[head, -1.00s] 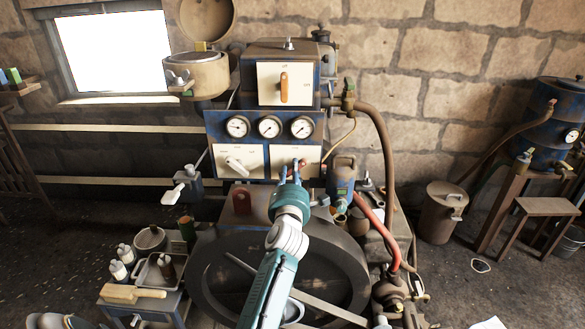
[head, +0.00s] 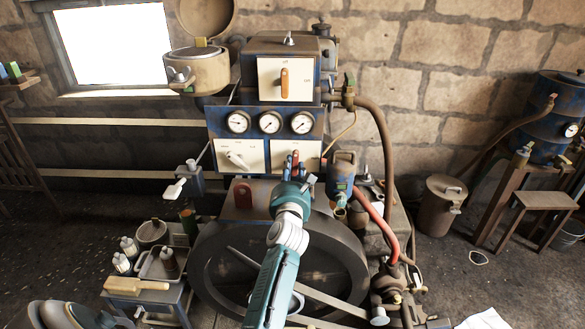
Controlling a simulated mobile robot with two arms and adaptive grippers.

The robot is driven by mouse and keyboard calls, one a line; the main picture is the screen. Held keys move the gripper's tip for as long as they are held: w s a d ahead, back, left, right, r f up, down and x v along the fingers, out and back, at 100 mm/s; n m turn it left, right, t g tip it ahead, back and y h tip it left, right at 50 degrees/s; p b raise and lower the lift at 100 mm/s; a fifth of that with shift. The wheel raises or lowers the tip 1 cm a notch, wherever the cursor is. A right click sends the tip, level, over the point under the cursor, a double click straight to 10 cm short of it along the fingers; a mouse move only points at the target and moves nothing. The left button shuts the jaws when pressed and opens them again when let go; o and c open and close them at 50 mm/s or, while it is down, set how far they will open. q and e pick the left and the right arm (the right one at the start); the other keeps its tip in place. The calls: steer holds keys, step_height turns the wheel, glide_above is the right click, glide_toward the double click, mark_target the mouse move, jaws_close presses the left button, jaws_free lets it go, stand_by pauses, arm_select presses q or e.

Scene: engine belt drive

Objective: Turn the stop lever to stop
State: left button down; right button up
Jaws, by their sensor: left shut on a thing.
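The control block has a lower right white panel (head: 309,150) with a small red lever (head: 295,157) on its front. My left gripper (head: 293,168) reaches up from below and is shut on the red lever; its fingers hide much of the lever and the panel's lower edge. The lever's exact angle and the panel's marks are too small to read. A white lever (head: 236,158) sits tilted on the lower left panel. An orange-brown lever (head: 284,78) stands upright on the upper panel.
Several gauges (head: 270,122) sit above the lower panels. A large dark wheel (head: 215,265) stands below, behind my left arm. A blue canister (head: 342,175) and a red hose (head: 375,215) are close on the right. A small table with bottles (head: 122,264) stands at lower left.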

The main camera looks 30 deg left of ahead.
arm_select(q)
steer(key=shift+f+n, duration=0.15)
steer(key=shift+n, duration=0.35)
steer(key=c, duration=1.4)
jaws_free()
steer(key=shift+c, duration=0.2)
steer(key=v, duration=0.7)
steer(key=shift+s+d, duration=0.2)
